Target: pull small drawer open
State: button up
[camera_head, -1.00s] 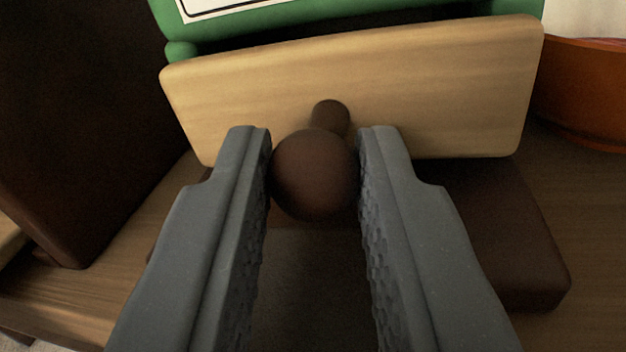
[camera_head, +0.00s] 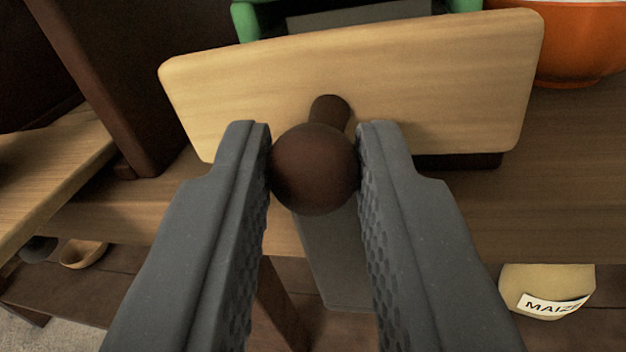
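The small drawer's pale wooden front (camera_head: 430,90) spans the upper middle of the view. A dark brown round knob (camera_head: 315,170) sticks out from it on a short stem. My gripper (camera_head: 314,165) has one grey finger on each side of the knob, and both fingers touch it. The drawer front stands out from its green housing (camera_head: 243,20), with a grey drawer interior (camera_head: 360,14) showing behind the front's top edge.
An orange bowl (camera_head: 575,50) stands at the upper right on the wooden top. A dark upright panel (camera_head: 120,80) is at the left. Below the top, a container labelled MAIZE (camera_head: 550,285) and a small tan bowl (camera_head: 82,253) sit lower down.

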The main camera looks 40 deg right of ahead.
jog(key=o, duration=0.4)
jog(key=shift+w, duration=0.1)
jog(key=shift+b+v, duration=4.2)
jog(key=shift+v, duration=2.75)
